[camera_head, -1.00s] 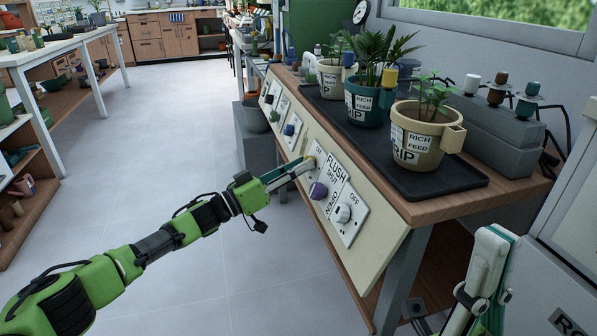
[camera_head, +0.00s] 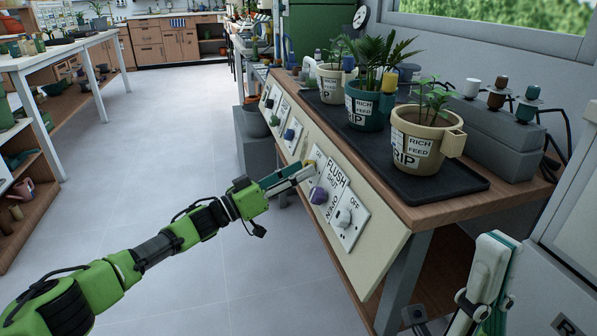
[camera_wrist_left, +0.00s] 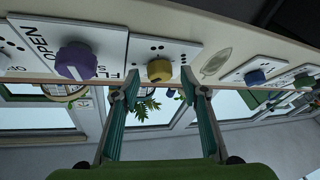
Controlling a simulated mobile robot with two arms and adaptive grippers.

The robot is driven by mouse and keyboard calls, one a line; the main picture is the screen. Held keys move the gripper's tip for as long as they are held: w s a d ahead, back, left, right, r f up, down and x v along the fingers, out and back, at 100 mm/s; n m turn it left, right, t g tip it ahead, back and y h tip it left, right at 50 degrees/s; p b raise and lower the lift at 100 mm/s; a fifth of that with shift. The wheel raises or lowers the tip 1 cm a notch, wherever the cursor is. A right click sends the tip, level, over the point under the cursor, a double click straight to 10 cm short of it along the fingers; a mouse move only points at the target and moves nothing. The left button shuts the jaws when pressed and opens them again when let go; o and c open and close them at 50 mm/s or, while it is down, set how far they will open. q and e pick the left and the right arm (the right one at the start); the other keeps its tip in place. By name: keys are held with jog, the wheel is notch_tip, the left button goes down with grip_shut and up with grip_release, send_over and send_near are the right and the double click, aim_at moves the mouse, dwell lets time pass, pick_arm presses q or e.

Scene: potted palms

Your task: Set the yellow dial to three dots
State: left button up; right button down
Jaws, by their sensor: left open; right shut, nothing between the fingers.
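The yellow dial (camera_wrist_left: 159,69) sits on a white plate with groups of black dots, on the slanted bench panel. Which group it points to I cannot tell. In the head view the yellow dial (camera_head: 309,162) is mostly hidden behind my left gripper (camera_head: 308,170). My left gripper is open, its fingers reaching up to the panel. In the left wrist view, the fingertips of my left gripper (camera_wrist_left: 159,82) show on either side of the yellow dial; whether they touch it I cannot tell. My right gripper (camera_head: 497,245) is shut and empty at the lower right, away from the panel.
A purple dial (camera_head: 318,195) on the FLUSH plate and a white dial (camera_head: 344,217) sit nearer on the panel. A blue dial (camera_head: 289,134) is farther along. Potted plants stand on a black tray (camera_head: 440,188) above. The floor left of the bench is clear.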

pick_arm(q)
jog(key=v, duration=1.1)
jog(key=shift+s+a, duration=0.2)
jog(key=shift+a, duration=0.1)
